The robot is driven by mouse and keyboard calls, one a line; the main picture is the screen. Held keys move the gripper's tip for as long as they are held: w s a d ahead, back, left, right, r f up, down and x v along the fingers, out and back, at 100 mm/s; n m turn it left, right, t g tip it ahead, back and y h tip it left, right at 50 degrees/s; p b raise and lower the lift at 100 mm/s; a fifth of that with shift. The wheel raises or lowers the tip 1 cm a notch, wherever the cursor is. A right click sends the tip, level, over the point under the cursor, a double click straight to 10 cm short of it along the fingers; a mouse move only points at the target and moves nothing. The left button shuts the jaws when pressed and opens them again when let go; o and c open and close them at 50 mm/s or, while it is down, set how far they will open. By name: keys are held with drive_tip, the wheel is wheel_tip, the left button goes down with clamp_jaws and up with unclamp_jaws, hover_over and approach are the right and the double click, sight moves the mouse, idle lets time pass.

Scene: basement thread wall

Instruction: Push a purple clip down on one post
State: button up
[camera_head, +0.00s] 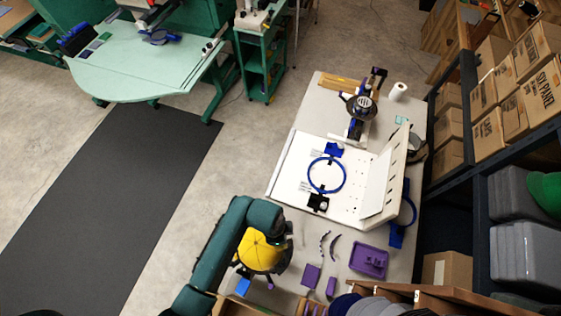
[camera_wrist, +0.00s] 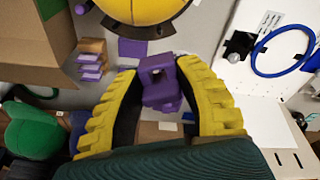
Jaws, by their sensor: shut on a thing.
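In the wrist view, my gripper (camera_wrist: 162,95) has its ridged yellow fingers shut on a purple clip (camera_wrist: 160,82), which has a square opening in it. Beyond it is a yellow cap (camera_wrist: 150,8) with a dark curved band (camera_wrist: 138,33) along its edge. A small purple piece (camera_wrist: 80,8) shows beside the cap at the upper left; I cannot tell whether it sits on a post. The clip looks apart from the band. In the head view, the yellow cap (camera_head: 258,253) is beside my arm, and I cannot make out the clip or fingertips.
On the table, a white board (camera_head: 288,180) holds a blue hoop (camera_head: 345,176). A purple tray (camera_head: 368,260), a flat purple piece (camera_head: 311,276) and thin curved strips (camera_head: 334,249) lie nearby. A cardboard box (camera_wrist: 35,50) and stacked purple pieces (camera_wrist: 90,67) are at the left in the wrist view.

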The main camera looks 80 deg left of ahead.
drive_tip(key=shift+w+d+f+b, duration=0.2)
drive_tip(key=shift+w+f+b, duration=0.15)
drive_tip(key=shift+f+b, duration=1.75)
drive_tip(key=shift+w+d+f+b, duration=0.2)
drive_tip(key=shift+w+f+b, duration=0.1)
drive_tip(key=shift+f+b, duration=1.85)
drive_tip(key=shift+w+d+f+b, duration=0.2)
drive_tip(key=shift+w+f+b, duration=0.15)
drive_tip(key=shift+f+b, duration=1.75)
drive_tip(key=shift+f+p, duration=0.55)
drive_tip(key=shift+p, duration=0.15)
drive_tip(key=shift+w+f+b, duration=0.1)
drive_tip(key=shift+f+b, duration=0.2)
drive_tip(key=shift+f, duration=0.2)
drive_tip(key=o, duration=0.8)
drive_tip(key=shift+r, duration=0.1)
drive_tip(key=shift+o, duration=0.2)
wheel_tip(320, 180, up, 12)
drive_tip(key=s+a, duration=0.1)
drive_tip(key=shift+s, duration=0.4)
